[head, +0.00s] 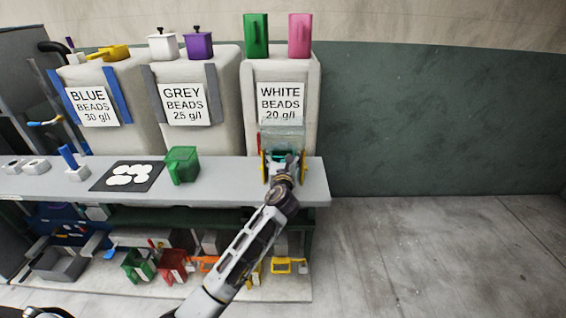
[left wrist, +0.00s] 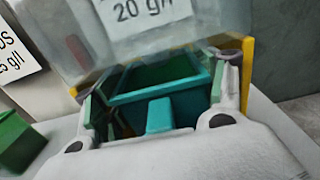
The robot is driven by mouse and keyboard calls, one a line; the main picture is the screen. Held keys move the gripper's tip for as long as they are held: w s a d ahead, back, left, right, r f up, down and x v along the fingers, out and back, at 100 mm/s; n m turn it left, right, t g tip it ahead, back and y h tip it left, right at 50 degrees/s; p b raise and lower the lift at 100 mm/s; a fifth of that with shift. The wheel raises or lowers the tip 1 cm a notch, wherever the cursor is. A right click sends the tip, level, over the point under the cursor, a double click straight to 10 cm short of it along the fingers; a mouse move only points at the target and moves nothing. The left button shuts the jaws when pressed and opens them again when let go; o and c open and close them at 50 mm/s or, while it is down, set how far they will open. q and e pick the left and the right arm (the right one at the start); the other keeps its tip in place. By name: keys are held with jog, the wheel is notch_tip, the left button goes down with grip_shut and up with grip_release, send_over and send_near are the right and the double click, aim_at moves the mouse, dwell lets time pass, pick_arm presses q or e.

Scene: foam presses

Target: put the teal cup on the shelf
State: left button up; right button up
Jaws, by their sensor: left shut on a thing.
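The teal cup (left wrist: 160,102) sits between the two fingers of my left gripper (left wrist: 158,110), its open top and stubby handle showing in the left wrist view. My left gripper (head: 281,165) is shut on it at the right end of the grey counter, in front of the white beads container. In the head view only a little of the teal cup (head: 285,155) shows; the gripper and a clear panel hide the rest. A dark green shelf board (head: 190,217) runs under the counter. My right gripper is not in view.
A clear, yellow-edged chute (head: 282,138) stands right around or behind the held cup. A green cup (head: 183,164) stands on the counter (head: 225,178), left of my gripper. Green (head: 138,265) and red (head: 172,265) cups are low down. Open floor lies right.

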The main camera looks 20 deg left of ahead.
aim_at(283, 155)
pick_arm(q)
jog(key=shift+x, duration=0.9)
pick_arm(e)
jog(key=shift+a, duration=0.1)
pick_arm(q)
jog(key=shift+f, duration=0.1)
jog(key=shift+f, duration=0.2)
notch_tip(283, 155, down, 3)
jog(key=shift+r+b, duration=0.25)
jog(key=shift+b, duration=0.25)
jog(key=shift+f, duration=0.25)
jog(key=o, duration=0.7)
jog(key=shift+f, duration=0.1)
jog(key=shift+o, duration=0.2)
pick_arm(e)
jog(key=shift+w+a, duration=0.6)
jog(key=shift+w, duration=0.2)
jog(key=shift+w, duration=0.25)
